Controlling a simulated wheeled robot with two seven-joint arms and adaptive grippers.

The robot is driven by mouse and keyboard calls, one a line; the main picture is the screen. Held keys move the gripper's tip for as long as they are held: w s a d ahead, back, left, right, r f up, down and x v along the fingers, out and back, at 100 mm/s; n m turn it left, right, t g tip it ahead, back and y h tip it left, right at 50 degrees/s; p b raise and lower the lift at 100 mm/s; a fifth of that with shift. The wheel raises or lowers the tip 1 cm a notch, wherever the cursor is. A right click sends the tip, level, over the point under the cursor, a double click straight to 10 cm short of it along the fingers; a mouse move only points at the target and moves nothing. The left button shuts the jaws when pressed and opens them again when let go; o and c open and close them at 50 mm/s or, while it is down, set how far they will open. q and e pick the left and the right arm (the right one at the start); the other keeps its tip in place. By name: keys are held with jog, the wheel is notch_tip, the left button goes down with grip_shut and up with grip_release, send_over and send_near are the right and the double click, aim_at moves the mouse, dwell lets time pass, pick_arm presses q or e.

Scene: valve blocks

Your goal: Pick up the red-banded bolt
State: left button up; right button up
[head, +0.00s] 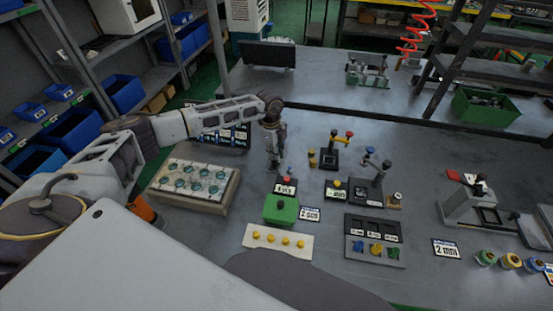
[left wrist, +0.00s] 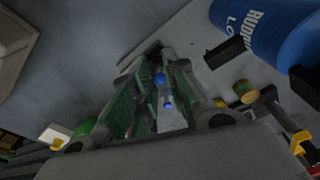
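My left gripper (head: 274,163) points down over the middle of the bench, just behind a small labelled block with a red top (head: 286,181). Its fingers (left wrist: 163,62) run close together toward their tips in the left wrist view. I cannot tell whether they are fully shut or whether anything is between them. I cannot make out a red band on any bolt. Small yellow pieces (head: 270,238) stand on a pale plate in front of the green block (head: 280,209). My right gripper is not in view.
A pale tray with several round teal parts (head: 193,186) lies left of the gripper. A black-and-grey sorting block (head: 373,229) and lever fixtures (head: 371,178) stand to the right. A blue cylinder with white lettering (left wrist: 258,35) is close by in the left wrist view.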

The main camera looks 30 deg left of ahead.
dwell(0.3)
pick_arm(q)
grip_shut()
notch_tip(320, 180, up, 10)
jog(key=shift+b, duration=0.45)
dwell(0.4)
dwell(0.4)
